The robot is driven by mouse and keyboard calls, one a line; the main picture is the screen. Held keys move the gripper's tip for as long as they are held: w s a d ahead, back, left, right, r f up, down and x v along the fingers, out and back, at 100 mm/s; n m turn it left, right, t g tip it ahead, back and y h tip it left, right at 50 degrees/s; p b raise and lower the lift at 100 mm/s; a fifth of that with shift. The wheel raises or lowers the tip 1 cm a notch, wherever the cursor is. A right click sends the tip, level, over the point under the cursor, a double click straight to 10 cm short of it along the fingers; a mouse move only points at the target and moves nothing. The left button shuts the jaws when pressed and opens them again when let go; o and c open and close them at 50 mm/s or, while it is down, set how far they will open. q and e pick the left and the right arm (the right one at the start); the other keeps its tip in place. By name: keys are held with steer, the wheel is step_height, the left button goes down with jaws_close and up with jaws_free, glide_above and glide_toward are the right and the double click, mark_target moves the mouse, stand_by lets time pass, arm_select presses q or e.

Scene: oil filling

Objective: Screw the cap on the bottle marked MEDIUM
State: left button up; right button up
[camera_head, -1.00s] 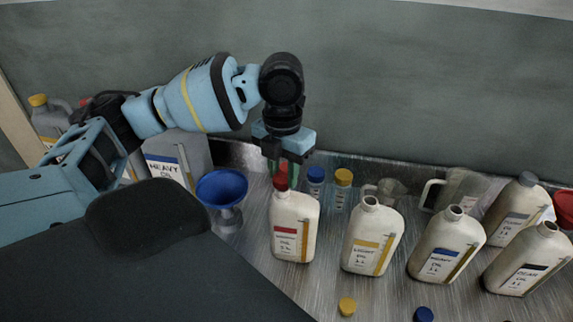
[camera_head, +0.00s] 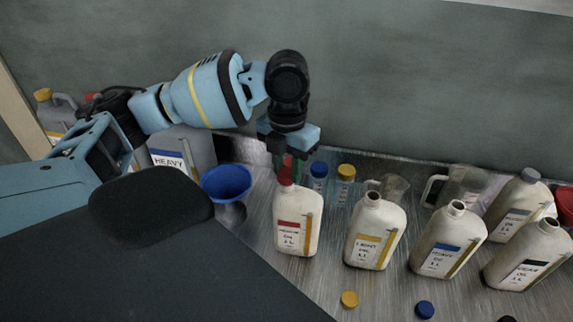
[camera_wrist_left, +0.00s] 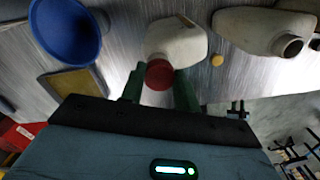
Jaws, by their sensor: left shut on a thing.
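The bottle marked MEDIUM (camera_head: 300,212), cream with a red label band, stands upright at the left end of the front bottle row. Its red cap (camera_head: 285,177) sits at its mouth. My left gripper (camera_head: 288,164) comes from above with green fingers shut on the cap. In the left wrist view the red cap (camera_wrist_left: 159,74) lies between the two green fingers (camera_wrist_left: 160,86), with the bottle (camera_wrist_left: 176,42) directly beyond it. The thread is hidden, so I cannot tell how far the cap is on. My right gripper is not in view.
A blue funnel (camera_head: 226,182) stands left of the bottle. An open bottle with a yellow label (camera_head: 375,232) and a HEAVY bottle (camera_head: 447,240) stand to the right. Loose yellow (camera_head: 349,299) and blue (camera_head: 424,309) caps lie in front. The wall is close behind.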

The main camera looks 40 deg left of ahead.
arm_select(q)
steer(key=shift+f, duration=0.95)
stand_by(1.0)
steer(key=o, duration=1)
step_height(320, 180, up, 8)
steer(key=shift+f, duration=0.1)
